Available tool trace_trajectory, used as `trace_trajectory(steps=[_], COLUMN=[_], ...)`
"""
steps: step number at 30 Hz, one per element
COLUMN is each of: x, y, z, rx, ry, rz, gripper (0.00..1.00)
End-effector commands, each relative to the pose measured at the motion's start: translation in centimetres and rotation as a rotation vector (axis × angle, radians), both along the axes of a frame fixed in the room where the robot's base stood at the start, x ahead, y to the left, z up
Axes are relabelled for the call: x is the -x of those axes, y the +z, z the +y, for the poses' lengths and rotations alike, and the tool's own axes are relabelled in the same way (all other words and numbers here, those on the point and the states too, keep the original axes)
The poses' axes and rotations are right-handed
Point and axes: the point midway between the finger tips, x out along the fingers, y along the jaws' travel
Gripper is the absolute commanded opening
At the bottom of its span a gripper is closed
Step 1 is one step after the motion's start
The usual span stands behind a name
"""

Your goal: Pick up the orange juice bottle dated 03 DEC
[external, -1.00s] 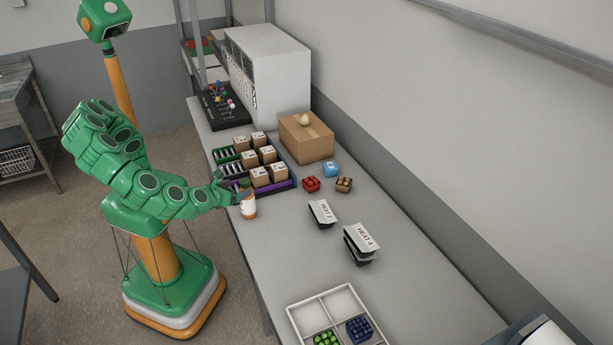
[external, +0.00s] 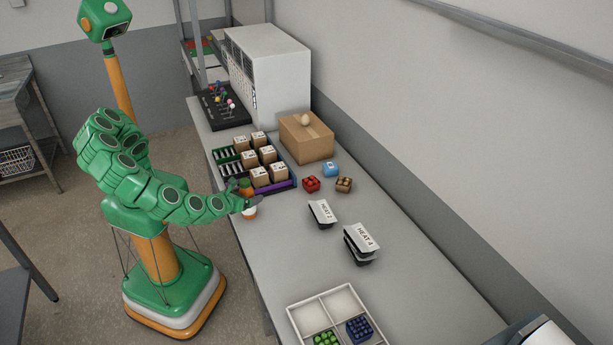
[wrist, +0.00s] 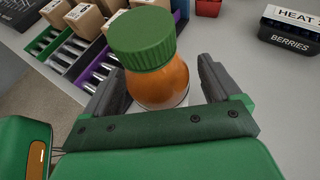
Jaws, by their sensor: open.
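An orange juice bottle with a green cap (wrist: 155,65) stands upright near the table's front edge. In the external view the bottle (external: 249,212) is partly covered by my gripper (external: 245,203). In the wrist view my gripper (wrist: 160,92) is open, with one finger on each side of the bottle's orange body. I cannot tell whether the fingers touch it. The bottle's label is mostly hidden behind the gripper, and no date can be read.
A sorting rack (external: 280,187) with several small cartons stands just behind the bottle. A red punnet (external: 311,184), a brown punnet (external: 344,184) and black trays marked HEAT (external: 361,238) lie to the right. A white divided tray (external: 312,310) is at the front. The table between is clear.

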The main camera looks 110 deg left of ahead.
Motion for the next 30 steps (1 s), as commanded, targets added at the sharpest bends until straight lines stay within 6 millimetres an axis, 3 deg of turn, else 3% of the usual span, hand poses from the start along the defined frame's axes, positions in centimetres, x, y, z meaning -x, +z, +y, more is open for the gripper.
trace_trajectory(steps=[4,12,25,30], x=[-0.19,-0.26,-0.25,-0.25], y=[-0.56,-0.69,-0.67,-0.66], z=[1.46,1.68,1.66,1.67], rx=[-0.001,0.000,0.000,0.000], ry=[0.003,0.001,0.001,0.001], rz=[0.001,0.000,0.000,0.000], gripper=[0.90,0.89,0.23,0.22])
